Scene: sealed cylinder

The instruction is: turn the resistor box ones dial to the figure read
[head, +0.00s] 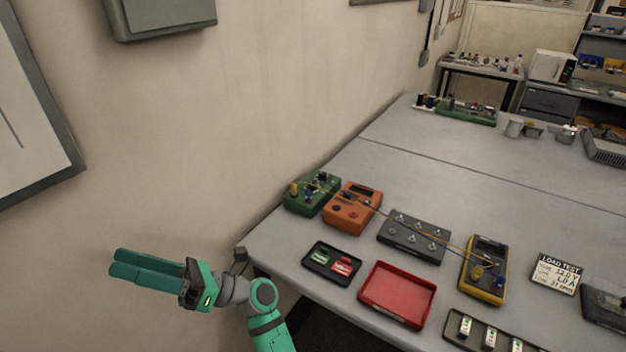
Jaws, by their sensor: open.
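A dark grey box (414,237) with several knobs in two rows lies on the grey bench; it looks like the resistor box. Its figures and which knob is the ones dial are too small to tell. A yellow meter (484,270) with a dial lies to its right, and its display cannot be read. My gripper (113,263) is open and empty. It is at the lower left in front of the bare wall, pointing left, well away from the boxes.
An orange box (352,208) and a green box (312,194) stand left of the grey box, with thin leads across them. A red tray (397,294), a small black tray (331,263) and a LOAD TEST card (557,273) lie nearby.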

